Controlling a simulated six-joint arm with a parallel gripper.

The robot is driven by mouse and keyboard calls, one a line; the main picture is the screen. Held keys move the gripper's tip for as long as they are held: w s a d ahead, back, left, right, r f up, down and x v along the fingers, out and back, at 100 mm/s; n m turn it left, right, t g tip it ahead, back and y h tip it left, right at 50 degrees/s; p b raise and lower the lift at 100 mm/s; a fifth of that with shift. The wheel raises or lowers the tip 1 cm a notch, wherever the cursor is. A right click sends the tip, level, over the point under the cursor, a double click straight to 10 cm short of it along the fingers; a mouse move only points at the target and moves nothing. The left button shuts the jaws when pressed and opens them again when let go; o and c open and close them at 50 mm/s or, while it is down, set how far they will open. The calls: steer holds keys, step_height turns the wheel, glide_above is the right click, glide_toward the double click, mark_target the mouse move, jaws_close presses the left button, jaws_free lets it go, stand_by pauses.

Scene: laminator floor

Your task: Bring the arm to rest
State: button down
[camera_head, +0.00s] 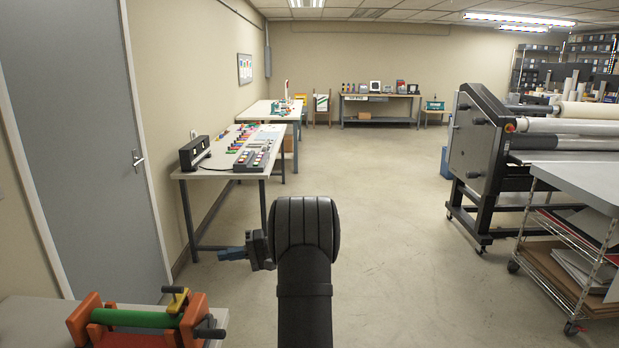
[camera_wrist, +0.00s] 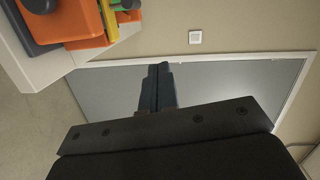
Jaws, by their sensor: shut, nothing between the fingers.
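My gripper (camera_head: 233,253) shows in the head view at the left of my dark arm, above the floor and pointing left. In the wrist view my gripper (camera_wrist: 158,85) has its two dark fingers together, with nothing between them. Behind the fingers in that view is the grey door (camera_wrist: 215,85) with its white frame. My arm stands upright in the middle foreground of the head view, with its elbow bent over at the top. The gripper touches nothing that I can see.
A small table (camera_head: 40,315) at the lower left bears an orange and green roller device (camera_head: 140,322). A table with coloured items (camera_head: 212,172) stands along the left wall. A large laminator (camera_head: 480,150) and a wire cart (camera_head: 560,255) stand right. The middle floor (camera_head: 400,230) is clear.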

steer(key=m, duration=0.1)
steer(key=s+m, duration=0.1)
steer(key=m, duration=0.1)
steer(key=f+m, duration=0.1)
steer(key=m, duration=0.1)
steer(key=shift+s+d+f+t, duration=0.1)
steer(key=shift+s+d+t, duration=0.2)
steer(key=shift+d, duration=0.1)
steer(key=c, duration=2.1)
jaws_free()
